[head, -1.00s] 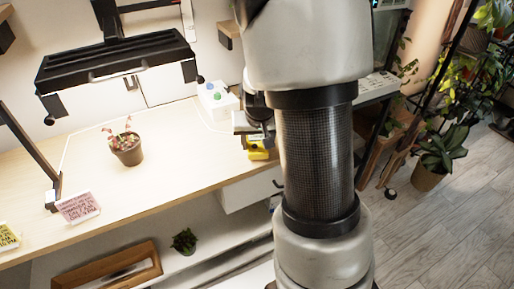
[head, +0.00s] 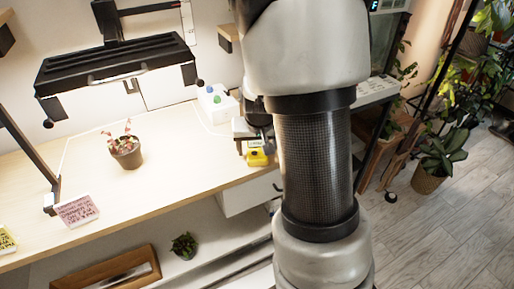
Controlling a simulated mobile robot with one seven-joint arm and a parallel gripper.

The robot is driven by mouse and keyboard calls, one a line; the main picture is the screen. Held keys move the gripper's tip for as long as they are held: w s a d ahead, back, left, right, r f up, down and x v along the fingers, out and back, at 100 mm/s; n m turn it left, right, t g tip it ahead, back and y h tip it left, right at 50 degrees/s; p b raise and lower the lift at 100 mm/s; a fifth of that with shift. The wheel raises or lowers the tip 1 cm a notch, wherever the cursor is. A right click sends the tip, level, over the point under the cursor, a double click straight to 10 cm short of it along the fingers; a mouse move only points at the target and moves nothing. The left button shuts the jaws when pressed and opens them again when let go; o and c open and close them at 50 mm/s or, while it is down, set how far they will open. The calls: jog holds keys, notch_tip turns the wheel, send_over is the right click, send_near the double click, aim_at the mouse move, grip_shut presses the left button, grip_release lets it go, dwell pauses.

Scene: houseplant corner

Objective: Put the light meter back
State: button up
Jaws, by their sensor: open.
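A small yellow device (head: 258,158), which looks like the light meter, is at the right part of the wooden workbench (head: 190,165), near its front edge. My gripper (head: 250,138) is just above and behind it, partly hidden by my own arm. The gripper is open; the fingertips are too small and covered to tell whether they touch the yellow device. No distinct holder for the meter can be made out.
A potted pink plant (head: 126,152) stands left under a black lamp (head: 115,65). A white box (head: 217,103) with coloured tops sits behind my gripper. Pink (head: 77,211) and yellow (head: 5,240) notes lie at the front left. The middle of the bench is clear.

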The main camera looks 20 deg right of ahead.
jog(key=p+v, duration=0.5)
jog(key=v, duration=0.7)
jog(key=s+a+r+n, duration=0.2)
jog(key=s+a+r, duration=0.3)
jog(key=s, duration=0.3)
jog(key=s+a+r+n+t+y, duration=0.1)
jog(key=s+a+r+n, duration=0.1)
jog(key=s+a+r, duration=0.4)
notch_tip(320, 180, up, 3)
jog(key=shift+s+f+y, duration=0.25)
jog(key=shift+s+y, duration=0.05)
jog(key=shift+s, duration=0.7)
